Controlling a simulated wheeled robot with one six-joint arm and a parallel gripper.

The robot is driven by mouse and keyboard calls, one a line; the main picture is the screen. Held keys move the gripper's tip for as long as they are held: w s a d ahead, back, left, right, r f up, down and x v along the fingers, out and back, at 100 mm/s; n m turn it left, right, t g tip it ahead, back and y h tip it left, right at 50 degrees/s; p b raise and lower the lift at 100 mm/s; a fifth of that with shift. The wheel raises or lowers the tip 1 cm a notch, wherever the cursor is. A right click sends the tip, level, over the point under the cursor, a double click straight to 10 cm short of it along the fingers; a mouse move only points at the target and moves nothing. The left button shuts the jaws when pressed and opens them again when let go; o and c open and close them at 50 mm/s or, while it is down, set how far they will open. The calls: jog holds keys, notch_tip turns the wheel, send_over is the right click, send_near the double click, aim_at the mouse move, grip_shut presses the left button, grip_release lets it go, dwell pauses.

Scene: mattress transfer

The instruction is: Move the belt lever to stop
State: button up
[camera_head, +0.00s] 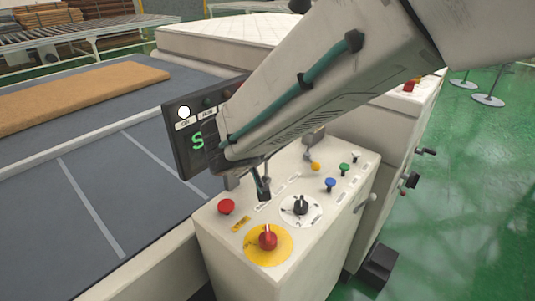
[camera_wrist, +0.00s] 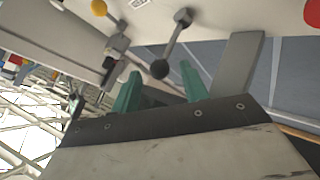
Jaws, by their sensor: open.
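A black-knobbed lever (camera_wrist: 160,69) shows in the wrist view, its dark stem rising from the pale control panel (camera_head: 322,232). My gripper (camera_wrist: 160,67) is open, its two green fingers on either side of the black knob in that view; I cannot tell whether they touch it. In the head view my gripper (camera_head: 261,186) hangs over the back of the panel, and my arm hides much of the area. A yellow-knobbed lever (camera_head: 315,167) stands to its right and also shows in the wrist view (camera_wrist: 98,7). The lever labels are not readable.
A red push button (camera_head: 227,206), a red knob (camera_head: 267,238) on a yellow disc, a black dial (camera_head: 301,205) and small blue (camera_head: 330,184) and green knobs stand nearby. A display (camera_head: 185,140) is partly hidden behind my arm. The grey belt (camera_head: 75,190) runs at left.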

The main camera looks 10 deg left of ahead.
jog(key=v, duration=0.4)
jog(key=shift+s, duration=0.1)
jog(key=s+d+r+m+g, duration=0.1)
jog(key=s+d+m+g, duration=0.1)
jog(key=s+d, duration=0.5)
jog(key=s+d+r+m+g, duration=0.1)
jog(key=s+d+m+g, duration=0.2)
jog(key=d, duration=1.4)
jog(key=s+d+r+m+g+y, duration=0.1)
jog(key=s+d+r+m+g, duration=0.1)
jog(key=s+d, duration=0.9)
jog(key=shift+s+d+m+g, duration=0.3)
jog(key=shift+d+g, duration=0.6)
jog(key=shift+d, duration=0.05)
